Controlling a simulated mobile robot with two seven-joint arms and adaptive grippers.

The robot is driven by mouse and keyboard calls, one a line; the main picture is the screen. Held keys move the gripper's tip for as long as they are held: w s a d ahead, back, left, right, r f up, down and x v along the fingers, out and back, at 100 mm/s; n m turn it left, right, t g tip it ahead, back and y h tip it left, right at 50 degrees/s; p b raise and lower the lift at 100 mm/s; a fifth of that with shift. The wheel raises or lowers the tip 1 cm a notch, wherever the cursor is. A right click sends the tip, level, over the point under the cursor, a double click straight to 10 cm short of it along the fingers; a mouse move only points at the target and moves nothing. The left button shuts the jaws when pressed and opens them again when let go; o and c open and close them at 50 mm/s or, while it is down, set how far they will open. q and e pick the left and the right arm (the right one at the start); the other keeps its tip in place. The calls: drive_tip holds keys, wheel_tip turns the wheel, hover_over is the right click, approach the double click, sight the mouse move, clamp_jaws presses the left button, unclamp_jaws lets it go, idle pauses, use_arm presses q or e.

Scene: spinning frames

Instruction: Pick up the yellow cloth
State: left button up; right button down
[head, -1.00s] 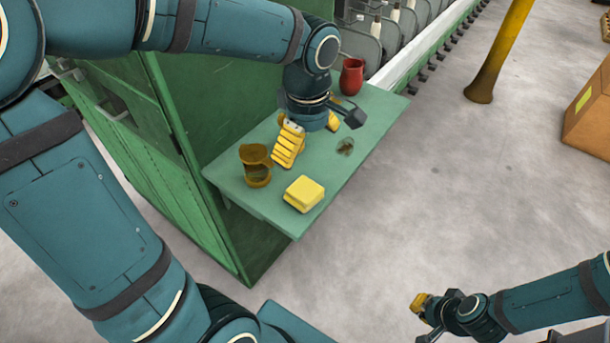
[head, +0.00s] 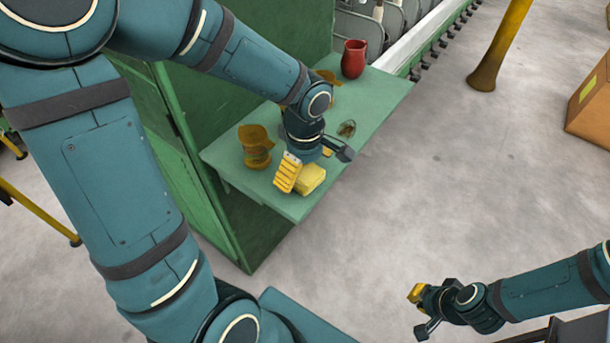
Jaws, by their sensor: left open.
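The yellow cloth (head: 313,178), a folded block, lies near the front edge of the green shelf (head: 227,157). My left gripper (head: 306,165) is open and points down above the cloth. Its near yellow-padded finger overlaps the cloth's left side in the head view. I cannot tell whether either finger touches the cloth. My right gripper (head: 420,308) is at the lower right, away from the shelf. Only one yellow pad of it shows clearly, so its opening is unclear.
A brown jug (head: 256,147) stands left of my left gripper. A small dark item (head: 346,129) lies to its right. A red vase (head: 354,59) stands at the shelf's far end. A yellow post (head: 499,50) and a cardboard box (head: 590,108) stand on the floor at right.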

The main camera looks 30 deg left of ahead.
sight(305, 171)
use_arm(q)
drive_tip(key=shift+f, duration=0.8)
drive_tip(key=c, duration=1.1)
wheel_tip(305, 171, up, 10)
drive_tip(key=shift+r+p, duration=0.1)
drive_tip(key=shift+p, duration=0.75)
drive_tip(key=o, duration=0.4)
drive_tip(key=c, duration=0.4)
drive_tip(key=shift+c, duration=0.2)
